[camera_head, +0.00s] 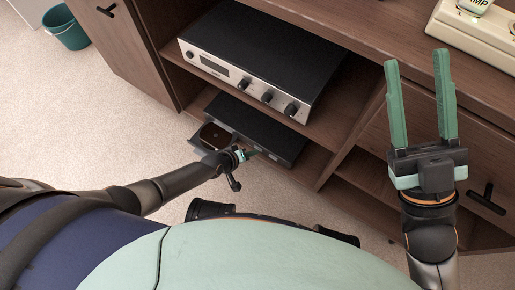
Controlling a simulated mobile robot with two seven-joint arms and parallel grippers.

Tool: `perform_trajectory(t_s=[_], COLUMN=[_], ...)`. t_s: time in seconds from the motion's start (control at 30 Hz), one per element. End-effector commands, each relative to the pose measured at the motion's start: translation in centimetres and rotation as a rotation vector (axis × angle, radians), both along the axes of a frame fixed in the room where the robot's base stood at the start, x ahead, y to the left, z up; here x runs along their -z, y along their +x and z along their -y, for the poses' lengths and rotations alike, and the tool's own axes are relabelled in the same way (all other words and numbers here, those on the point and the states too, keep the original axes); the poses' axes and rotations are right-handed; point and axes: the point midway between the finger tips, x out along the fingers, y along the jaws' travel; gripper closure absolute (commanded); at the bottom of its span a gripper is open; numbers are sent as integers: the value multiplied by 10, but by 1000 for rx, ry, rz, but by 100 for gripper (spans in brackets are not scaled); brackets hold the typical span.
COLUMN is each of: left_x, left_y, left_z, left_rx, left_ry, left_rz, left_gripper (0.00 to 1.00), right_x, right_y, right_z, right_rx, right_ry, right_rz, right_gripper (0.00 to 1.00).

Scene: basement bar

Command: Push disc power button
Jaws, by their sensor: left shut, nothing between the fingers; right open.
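The disc player (262,128) is a flat black box on the lower shelf of the wooden cabinet. Its disc tray (204,140) sticks out at the front left, with a dark round shape in it. My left gripper (250,154) is shut and empty, close in front of the player's front face, just right of the tray. Whether its fingertips touch the face I cannot tell. The power button cannot be made out; the gripper covers part of the front. My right gripper (416,60) is open and empty, raised in front of the cabinet's right side.
A silver-fronted amplifier (240,80) with knobs stands on the shelf above the player. The cabinet (345,125) has a divider and a drawer with a black handle (487,199) at right. A cream device (475,28) sits on top. A teal bin (66,27) stands on open carpet at far left.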

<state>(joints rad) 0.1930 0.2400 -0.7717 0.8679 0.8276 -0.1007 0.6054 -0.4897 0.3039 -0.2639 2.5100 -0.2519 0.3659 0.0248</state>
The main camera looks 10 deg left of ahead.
Motion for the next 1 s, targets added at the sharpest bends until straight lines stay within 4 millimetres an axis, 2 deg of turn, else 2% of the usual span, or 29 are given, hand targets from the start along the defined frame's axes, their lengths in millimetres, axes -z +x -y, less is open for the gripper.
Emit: perform_trajectory(t_s=[0.83,1.0], left_x=[0,-1], left_y=[-11,-25], left_z=[-4,-9], left_rx=[0,0], left_ry=[0,0], left_rz=[0,-1], left_gripper=[100,100], right_x=[-4,-9], right_y=[0,0], right_z=[0,0], right_rx=[0,0], right_ry=[0,0], right_rz=[0,0], right_gripper=[50,50])
